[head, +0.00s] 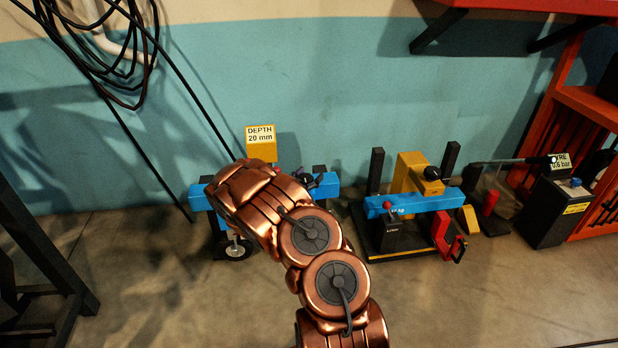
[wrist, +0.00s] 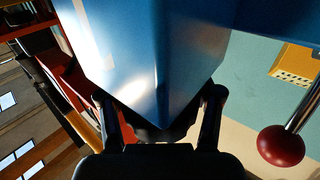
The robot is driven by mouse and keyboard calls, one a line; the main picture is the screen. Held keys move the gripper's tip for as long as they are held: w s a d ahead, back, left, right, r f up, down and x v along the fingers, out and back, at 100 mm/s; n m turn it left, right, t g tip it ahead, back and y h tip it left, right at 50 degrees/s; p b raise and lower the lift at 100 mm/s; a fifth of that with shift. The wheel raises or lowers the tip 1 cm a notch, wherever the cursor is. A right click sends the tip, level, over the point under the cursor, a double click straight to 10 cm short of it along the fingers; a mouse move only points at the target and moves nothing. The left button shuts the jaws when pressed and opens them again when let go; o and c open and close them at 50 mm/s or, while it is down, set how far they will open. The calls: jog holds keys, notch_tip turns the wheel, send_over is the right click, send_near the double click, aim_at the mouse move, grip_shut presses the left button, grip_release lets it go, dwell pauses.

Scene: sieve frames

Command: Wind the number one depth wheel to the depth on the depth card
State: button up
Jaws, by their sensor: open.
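The yellow depth card (head: 260,135) stands on the left blue frame (head: 326,187) in the head view and reads "DEPTH 20 mm". A small black wheel with a pale hub (head: 237,248) sits below that frame; I cannot tell whether it is the number one depth wheel. My copper arm covers much of the frame. In the wrist view my gripper (wrist: 160,95) is open. A large blue part (wrist: 160,50) fills the space ahead of and between its fingers; contact cannot be told. A red ball knob (wrist: 281,146) on a metal rod is to the right, apart from the fingers.
A second blue-beamed implement (head: 420,205) with a yellow tower stands to the right on a dark base. Further right are a black box (head: 556,212) and an orange rack (head: 590,105). Black cables (head: 125,55) hang at upper left. The front floor has free room.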

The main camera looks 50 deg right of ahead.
jog(key=shift+c, duration=0.3)
jog(key=c, duration=0.8)
jog(key=shift+n+t, duration=0.3)
jog(key=shift+t, duration=0.1)
